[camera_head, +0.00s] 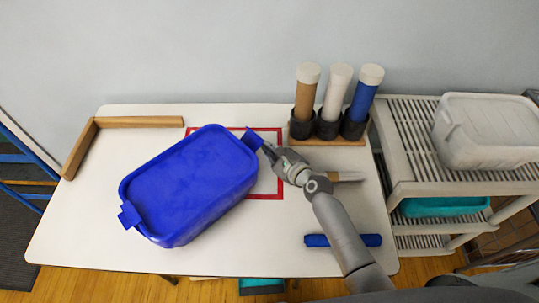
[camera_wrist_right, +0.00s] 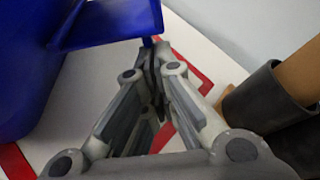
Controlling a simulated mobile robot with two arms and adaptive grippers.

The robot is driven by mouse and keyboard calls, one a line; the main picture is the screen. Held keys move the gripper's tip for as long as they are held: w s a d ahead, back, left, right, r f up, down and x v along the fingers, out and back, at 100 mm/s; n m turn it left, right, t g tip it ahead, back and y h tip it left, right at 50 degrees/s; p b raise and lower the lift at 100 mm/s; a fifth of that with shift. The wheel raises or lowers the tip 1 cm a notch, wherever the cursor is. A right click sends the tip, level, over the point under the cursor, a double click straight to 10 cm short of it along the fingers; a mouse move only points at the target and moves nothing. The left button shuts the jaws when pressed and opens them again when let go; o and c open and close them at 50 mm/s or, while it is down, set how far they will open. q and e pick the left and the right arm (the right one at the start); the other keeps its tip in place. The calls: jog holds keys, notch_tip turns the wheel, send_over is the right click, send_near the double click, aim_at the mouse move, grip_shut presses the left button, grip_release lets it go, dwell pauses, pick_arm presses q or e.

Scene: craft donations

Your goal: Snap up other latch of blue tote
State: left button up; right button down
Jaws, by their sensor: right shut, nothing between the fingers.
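The blue tote (camera_head: 190,180) stands lid-up and turned at an angle on the white table, partly over a red outlined rectangle (camera_head: 272,196). One latch (camera_head: 254,138) sticks outward from its far right end. The other latch (camera_head: 129,214) sticks out at the near left end. My right gripper (camera_head: 266,148) is shut and empty, its tips right at the far right latch. In the right wrist view the latch (camera_wrist_right: 112,22) is a raised flap, and the fingertips (camera_wrist_right: 152,44) are at or just below its outer edge; contact is unclear. My left gripper is out of view.
A wooden rack (camera_head: 328,141) with three capped tubes in black cups stands close behind my right gripper. A blue roll (camera_head: 343,240) lies at the front right. A wooden L-shaped corner (camera_head: 138,122) lies back left. A shelf with a grey bin (camera_head: 488,130) stands right.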

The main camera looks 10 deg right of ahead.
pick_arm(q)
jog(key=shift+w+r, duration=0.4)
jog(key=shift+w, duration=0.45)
pick_arm(e)
jog(key=r+n+t, duration=0.1)
jog(key=r+n, duration=0.1)
jog(key=r+n+t+h, duration=0.1)
jog(key=n, duration=0.2)
jog(key=a+r+n+t, duration=0.1)
jog(key=r+n, duration=0.1)
jog(key=shift+s+r+h, duration=0.3)
jog(key=shift+r, duration=0.05)
pick_arm(q)
jog(key=shift+p, duration=0.3)
